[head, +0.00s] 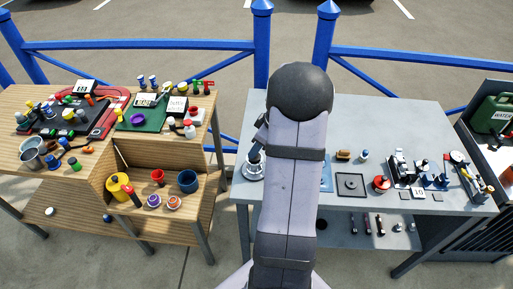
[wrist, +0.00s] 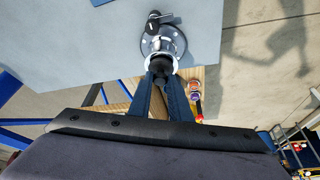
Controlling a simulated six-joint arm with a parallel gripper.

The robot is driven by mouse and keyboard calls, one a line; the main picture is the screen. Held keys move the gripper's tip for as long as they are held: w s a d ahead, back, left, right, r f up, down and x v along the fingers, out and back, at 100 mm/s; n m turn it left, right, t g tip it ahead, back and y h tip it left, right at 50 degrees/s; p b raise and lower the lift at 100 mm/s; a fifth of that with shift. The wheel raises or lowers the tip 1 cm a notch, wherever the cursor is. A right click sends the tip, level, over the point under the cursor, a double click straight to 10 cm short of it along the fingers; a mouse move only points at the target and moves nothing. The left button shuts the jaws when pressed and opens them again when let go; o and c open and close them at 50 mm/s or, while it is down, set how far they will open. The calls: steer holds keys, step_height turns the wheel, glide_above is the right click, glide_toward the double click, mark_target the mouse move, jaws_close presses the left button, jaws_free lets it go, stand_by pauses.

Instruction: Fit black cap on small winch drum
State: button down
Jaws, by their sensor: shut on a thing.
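My gripper (wrist: 161,72) is shut on the black cap (wrist: 161,60), which shows as a dark round piece between the fingertips in the wrist view. The silver winch (wrist: 176,38), with a round bolted flange, is directly beyond the cap. The cap overlaps the near side of the winch in this view; I cannot tell whether it touches the drum or is seated. In the head view the winch (head: 250,173) stands at the left end of the grey table, partly covered by my arm. The cap is not clear there.
A dark handle-like piece (wrist: 155,18) lies at the winch's far side. The grey table (head: 424,119) holds a square dark plate (head: 350,185), a red round item (head: 381,184) and small hardware to the right. A crowded wooden bench (head: 205,110) stands left, across a gap.

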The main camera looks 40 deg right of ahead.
steer(key=shift+f+b, duration=0.5)
steer(key=c, duration=1.6)
jaws_free()
steer(key=shift+o, duration=0.8)
steer(key=shift+o, duration=1.4)
steer(key=shift+r, duration=0.1)
steer(key=shift+r+p, duration=1.4)
steer(key=shift+r, duration=1.05)
